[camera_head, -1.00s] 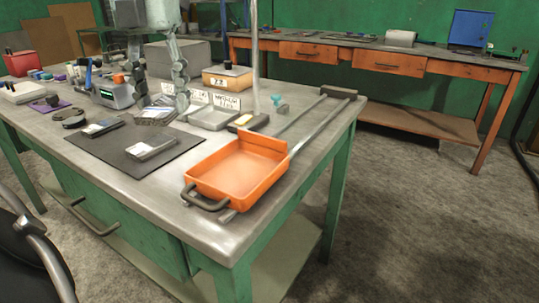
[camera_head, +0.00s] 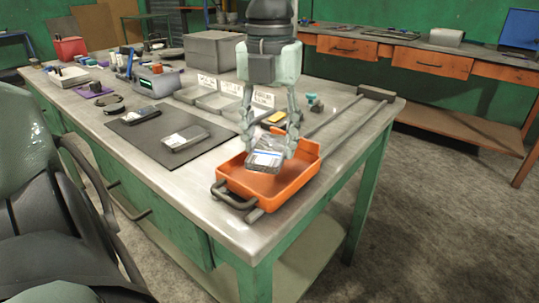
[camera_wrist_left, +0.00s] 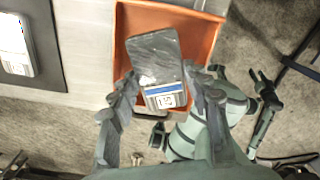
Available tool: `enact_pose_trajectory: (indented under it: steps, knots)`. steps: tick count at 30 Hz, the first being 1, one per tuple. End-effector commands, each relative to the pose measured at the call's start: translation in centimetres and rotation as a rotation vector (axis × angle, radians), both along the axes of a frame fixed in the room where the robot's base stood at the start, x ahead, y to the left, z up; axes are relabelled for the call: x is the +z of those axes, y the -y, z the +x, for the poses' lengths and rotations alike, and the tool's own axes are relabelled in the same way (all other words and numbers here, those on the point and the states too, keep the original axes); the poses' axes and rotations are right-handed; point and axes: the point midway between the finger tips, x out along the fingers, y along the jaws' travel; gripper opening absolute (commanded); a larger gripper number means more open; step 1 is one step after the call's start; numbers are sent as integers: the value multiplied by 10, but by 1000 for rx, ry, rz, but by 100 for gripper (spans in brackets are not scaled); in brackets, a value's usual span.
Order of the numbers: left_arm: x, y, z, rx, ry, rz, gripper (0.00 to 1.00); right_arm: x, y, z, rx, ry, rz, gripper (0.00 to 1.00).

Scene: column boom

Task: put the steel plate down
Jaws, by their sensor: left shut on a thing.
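My left gripper (camera_head: 268,152) comes down from above, over the orange tray (camera_head: 302,187). It is shut on a grey steel plate (camera_head: 264,160) with a white and blue label. The plate is held by its sides and looks tilted in the head view. In the left wrist view the plate (camera_wrist_left: 155,62) lies between the fingers of the left gripper (camera_wrist_left: 158,88), with the orange tray (camera_wrist_left: 208,32) behind it. I cannot tell whether the plate touches the tray floor.
A dark mat (camera_head: 150,145) left of the tray bears another labelled plate (camera_head: 184,138) and a smaller item (camera_head: 139,117). Grey bins (camera_head: 213,101) with label cards stand behind. The tray sits near the bench's front right corner. A red box (camera_head: 70,47) is far left.

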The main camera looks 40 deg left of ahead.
Motion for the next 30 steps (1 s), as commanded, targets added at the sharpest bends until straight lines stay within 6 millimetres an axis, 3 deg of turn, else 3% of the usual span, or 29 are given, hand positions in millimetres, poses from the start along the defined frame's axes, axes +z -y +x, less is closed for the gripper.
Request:
enact_pose_trajectory:
  steps: [9,21,22,26,30]
  knots:
    - [-36,0,0,0,0,-1,0,-7,0,-4,-2,-11,2,40]
    - [-39,-1,0,0,2,0,0,-8,0,-3,-2,-12,3,40]
    - [-40,-1,0,0,0,0,50,-5,-1,-2,-1,-7,2,40]
    - [-39,-1,0,0,-1,0,66,1,-2,2,1,6,4,40]
    - [-39,-1,0,0,-1,0,68,1,-2,2,1,6,4,40]
